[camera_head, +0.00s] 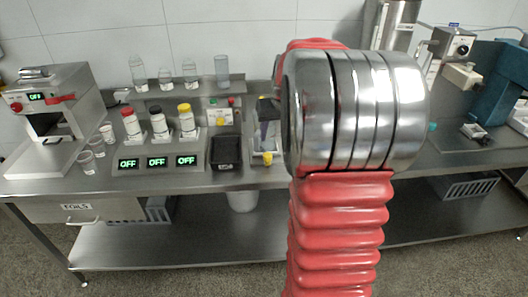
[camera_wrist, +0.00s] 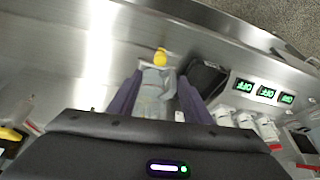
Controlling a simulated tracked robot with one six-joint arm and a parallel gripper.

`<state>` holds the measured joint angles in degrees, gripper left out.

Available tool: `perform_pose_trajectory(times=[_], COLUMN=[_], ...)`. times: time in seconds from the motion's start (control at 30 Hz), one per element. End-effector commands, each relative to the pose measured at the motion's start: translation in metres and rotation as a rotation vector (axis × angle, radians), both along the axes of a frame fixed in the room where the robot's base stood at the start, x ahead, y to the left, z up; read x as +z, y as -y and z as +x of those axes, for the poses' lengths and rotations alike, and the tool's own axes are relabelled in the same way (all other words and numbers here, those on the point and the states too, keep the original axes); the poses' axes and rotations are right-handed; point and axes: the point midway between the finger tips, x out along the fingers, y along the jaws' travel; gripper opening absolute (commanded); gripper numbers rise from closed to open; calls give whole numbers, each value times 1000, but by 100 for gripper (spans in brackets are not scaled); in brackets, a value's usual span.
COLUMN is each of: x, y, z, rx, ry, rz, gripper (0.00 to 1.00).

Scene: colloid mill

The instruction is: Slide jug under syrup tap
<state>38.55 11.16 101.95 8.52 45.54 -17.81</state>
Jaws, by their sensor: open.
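My gripper (camera_wrist: 159,80) is open in the wrist view, its two dark purple fingers on either side of a clear greyish vessel (camera_wrist: 154,92) with a yellow end (camera_wrist: 160,57). I cannot tell whether this vessel is the jug, nor whether the fingers touch it. In the head view, the yellow end (camera_head: 267,158) shows low beside my arm, close to the counter; my arm hides much around it. No syrup tap can be made out for certain in either view.
A black tray (camera_head: 226,150) lies left of the yellow end, with several lit OFF displays (camera_head: 157,162) further left. Bottles with red, black and yellow caps stand behind these. Glassware (camera_head: 221,70) lines the back shelf. A machine (camera_head: 52,118) stands at far left.

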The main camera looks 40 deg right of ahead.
Motion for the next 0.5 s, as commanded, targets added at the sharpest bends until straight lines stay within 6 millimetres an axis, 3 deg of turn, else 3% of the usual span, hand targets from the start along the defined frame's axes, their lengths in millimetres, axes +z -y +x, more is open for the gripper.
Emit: perform_pose_trajectory(times=[0.5], x=[-9], y=[1], z=[4], rx=[2], ry=[0], rz=[-1], gripper=[45])
